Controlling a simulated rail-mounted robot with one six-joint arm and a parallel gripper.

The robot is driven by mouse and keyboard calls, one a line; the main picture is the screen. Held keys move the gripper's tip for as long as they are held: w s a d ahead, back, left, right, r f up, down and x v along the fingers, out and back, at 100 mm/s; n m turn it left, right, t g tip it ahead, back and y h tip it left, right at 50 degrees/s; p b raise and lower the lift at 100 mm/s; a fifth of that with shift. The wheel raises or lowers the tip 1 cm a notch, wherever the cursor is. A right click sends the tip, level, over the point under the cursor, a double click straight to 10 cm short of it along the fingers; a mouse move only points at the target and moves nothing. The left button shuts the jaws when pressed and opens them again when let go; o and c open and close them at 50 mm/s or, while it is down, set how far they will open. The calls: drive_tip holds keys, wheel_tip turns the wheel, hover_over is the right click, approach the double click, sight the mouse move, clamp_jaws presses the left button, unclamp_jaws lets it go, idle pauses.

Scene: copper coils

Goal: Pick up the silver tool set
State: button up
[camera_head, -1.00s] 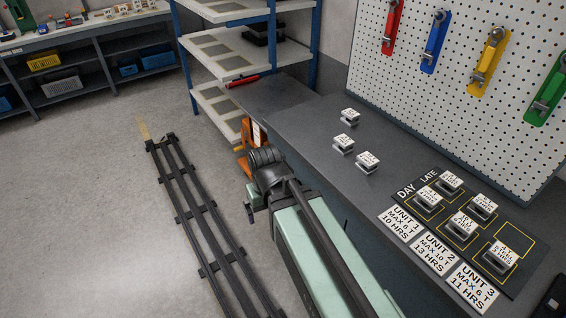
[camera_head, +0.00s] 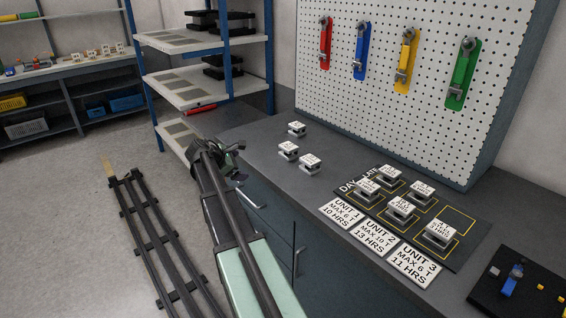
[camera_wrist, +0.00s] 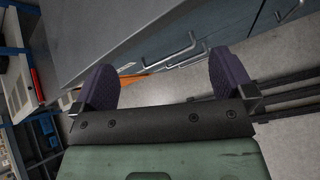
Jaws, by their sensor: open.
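I cannot tell for sure which thing is the silver tool set. Silver tools hang on the pegboard (camera_head: 440,110) on red (camera_head: 325,45), blue (camera_head: 362,50), yellow (camera_head: 405,60) and green (camera_head: 461,75) holders. My gripper (camera_head: 236,158) is beside the near left side of the grey bench, well apart from those tools. In the wrist view my gripper (camera_wrist: 163,82) has its two dark fingers spread, with nothing between them. Drawer handles and floor show beyond the fingers.
Labelled silver blocks stand on the grey bench (camera_head: 262,142), some on a black board (camera_head: 470,236). A black tray (camera_head: 487,295) with a blue item lies at lower right. A shelf rack (camera_head: 195,93) stands behind my arm. Floor rails (camera_head: 150,240) run at left.

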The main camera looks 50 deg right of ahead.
sight(289, 148)
drive_tip(key=d+n+h+b, duration=0.1)
drive_tip(key=d, duration=0.4)
drive_tip(key=d+n+g+h+b, duration=0.1)
drive_tip(key=d, duration=0.4)
drive_tip(key=d+n+g+b, duration=0.1)
drive_tip(key=d+n, duration=0.1)
drive_tip(key=d, duration=0.4)
drive_tip(key=shift+s+d+f+h, duration=0.1)
drive_tip(key=shift+f+h, duration=0.2)
drive_tip(key=shift+h, duration=0.1)
drive_tip(key=shift+s+d+r, duration=0.2)
drive_tip(key=shift+d+r, duration=0.05)
drive_tip(key=shift+r, duration=0.05)
drive_tip(key=b+x, duration=0.2)
drive_tip(key=x, duration=0.3)
drive_tip(key=shift+d+f, duration=0.1)
drive_tip(key=shift+d, duration=0.1)
drive_tip(key=b+x, duration=0.1)
drive_tip(key=x, duration=0.1)
drive_tip(key=b+x, duration=0.1)
drive_tip(key=x, duration=0.1)
drive_tip(key=shift+s+d+f, duration=0.15)
drive_tip(key=shift+d+f, duration=0.05)
drive_tip(key=shift+f, duration=0.2)
drive_tip(key=shift+d, duration=0.3)
drive_tip(key=shift+s+r, duration=0.1)
drive_tip(key=c, duration=1.2)
